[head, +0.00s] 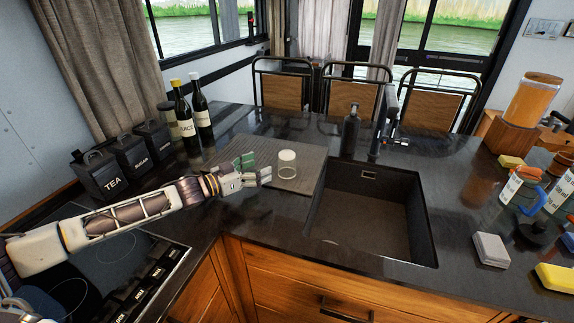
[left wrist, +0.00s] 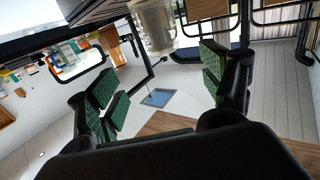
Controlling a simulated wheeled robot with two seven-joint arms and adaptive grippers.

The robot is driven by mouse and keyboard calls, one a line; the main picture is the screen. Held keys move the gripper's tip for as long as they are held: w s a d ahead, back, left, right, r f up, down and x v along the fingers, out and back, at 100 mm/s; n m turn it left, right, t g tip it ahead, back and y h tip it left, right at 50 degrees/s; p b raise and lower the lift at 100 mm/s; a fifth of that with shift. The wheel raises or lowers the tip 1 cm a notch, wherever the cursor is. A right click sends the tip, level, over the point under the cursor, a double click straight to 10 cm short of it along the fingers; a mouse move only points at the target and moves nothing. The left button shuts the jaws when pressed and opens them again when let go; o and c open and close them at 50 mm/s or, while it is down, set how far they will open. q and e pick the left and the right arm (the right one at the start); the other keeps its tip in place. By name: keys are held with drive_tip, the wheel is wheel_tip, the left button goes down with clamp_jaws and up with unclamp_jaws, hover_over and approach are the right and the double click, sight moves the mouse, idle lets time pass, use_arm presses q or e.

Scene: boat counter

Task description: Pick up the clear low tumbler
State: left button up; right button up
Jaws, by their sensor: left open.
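The clear low tumbler (head: 287,164) stands upright on the grey ribbed drying mat (head: 299,184), left of the sink. It looks clear with a whitish top. My left gripper (head: 259,170) is just left of the tumbler in the head view, low over the mat, with its fingers pointing at it. In the left wrist view my left gripper (left wrist: 160,78) is open, with its green-padded fingers well apart and nothing between them. The tumbler (left wrist: 153,28) shows at the top of that view, beyond the fingertips. My right gripper is not in view.
The sink (head: 370,212) is right of the mat. A dark soap bottle (head: 350,130) and the tap (head: 382,128) stand behind it. Bottles (head: 186,118) and black canisters (head: 103,174) stand at left.

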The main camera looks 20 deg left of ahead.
sight(281, 158)
use_arm(q)
drive_tip(key=shift+w+d, duration=0.35)
drive_tip(key=shift+w, duration=0.1)
drive_tip(key=shift+w+d, duration=0.35)
drive_tip(key=shift+w, duration=0.1)
drive_tip(key=shift+w+d, duration=0.1)
drive_tip(key=shift+w, duration=0.1)
drive_tip(key=shift+w+d, duration=0.3)
drive_tip(key=shift+w, duration=0.05)
drive_tip(key=shift+p+x, duration=0.4)
drive_tip(key=shift+x, duration=0.75)
drive_tip(key=shift+w+d+f, duration=0.1)
drive_tip(key=shift+w+d, duration=0.2)
drive_tip(key=shift+w, duration=0.2)
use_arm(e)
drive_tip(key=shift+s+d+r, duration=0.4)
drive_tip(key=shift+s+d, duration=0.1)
use_arm(q)
drive_tip(key=shift+w+d, duration=0.1)
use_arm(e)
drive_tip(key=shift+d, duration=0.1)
